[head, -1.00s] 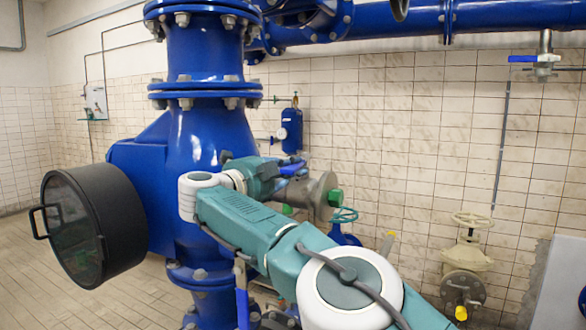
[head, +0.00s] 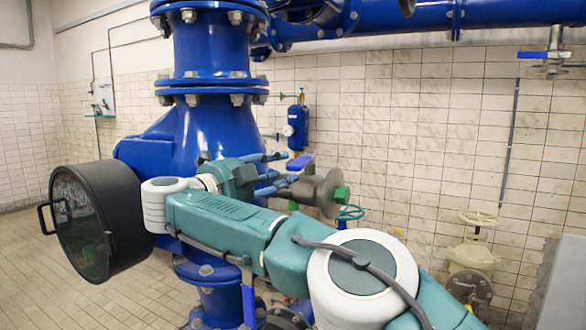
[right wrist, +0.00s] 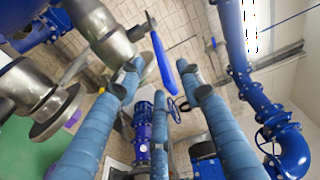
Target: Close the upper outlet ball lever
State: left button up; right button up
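A blue ball-valve lever (head: 300,162) sticks out above a steel pipe stub with a flange (head: 330,193), right of the big blue pipe body. In the right wrist view the lever (right wrist: 161,62) lies lengthwise in the gap between the fingers, beside a steel valve body (right wrist: 114,48). My right gripper (head: 283,174) is open, its blue fingers pointing right toward the lever and stub. In the right wrist view the open fingers (right wrist: 158,78) stand on both sides of the lever; I cannot tell whether they touch it. My left gripper is not in view.
A large blue vertical pipe (head: 208,105) and a round dark housing with a handle (head: 98,220) stand close to my right arm. A cream handwheel valve (head: 475,245) is lower right. A tiled wall lies behind.

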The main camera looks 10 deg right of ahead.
jog(key=v, duration=0.4)
jog(key=shift+s+a, duration=0.25)
